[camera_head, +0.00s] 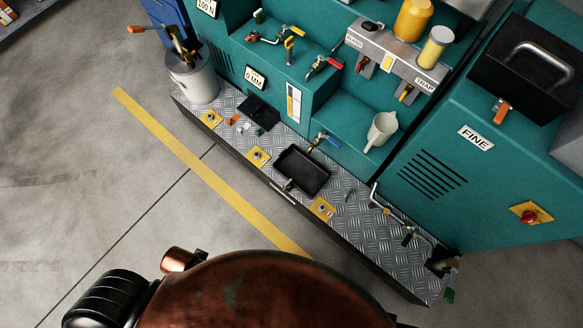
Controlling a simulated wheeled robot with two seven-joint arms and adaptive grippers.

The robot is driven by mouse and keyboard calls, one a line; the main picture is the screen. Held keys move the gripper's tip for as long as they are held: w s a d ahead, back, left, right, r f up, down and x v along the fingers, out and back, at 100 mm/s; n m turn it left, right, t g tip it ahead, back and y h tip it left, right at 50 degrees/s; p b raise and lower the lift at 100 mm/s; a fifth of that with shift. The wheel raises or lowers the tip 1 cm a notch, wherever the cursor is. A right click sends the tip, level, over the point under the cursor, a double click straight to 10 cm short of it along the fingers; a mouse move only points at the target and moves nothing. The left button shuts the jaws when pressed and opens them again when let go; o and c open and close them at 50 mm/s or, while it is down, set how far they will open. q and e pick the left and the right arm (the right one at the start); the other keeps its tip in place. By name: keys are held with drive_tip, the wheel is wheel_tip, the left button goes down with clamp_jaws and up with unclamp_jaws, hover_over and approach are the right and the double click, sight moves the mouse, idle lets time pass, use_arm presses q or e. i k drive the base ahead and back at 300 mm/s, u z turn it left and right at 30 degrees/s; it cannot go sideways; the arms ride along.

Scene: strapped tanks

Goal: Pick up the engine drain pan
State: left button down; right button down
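A shallow black rectangular pan (305,168), which looks like the engine drain pan, sits on the diamond-plate ledge (375,235) at the foot of the teal machine. It looks empty. A blue-handled valve (325,137) is just behind its back edge, and a small metal fitting (287,185) shows at its front edge. Neither gripper shows in this view, so nothing is seen touching the pan.
Yellow plates (257,157) and (322,209) flank the pan. A black flat piece (259,112) and a bucket (193,78) stand left along the ledge. Pipework (400,215) lies right. Grey floor (90,190) in front is clear.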

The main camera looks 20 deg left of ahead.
sight(309, 176)
drive_tip(key=u, duration=0.1)
drive_tip(key=k, duration=0.4)
drive_tip(key=u, duration=2)
drive_tip(key=k, duration=1.1)
drive_tip(key=z, duration=2.1)
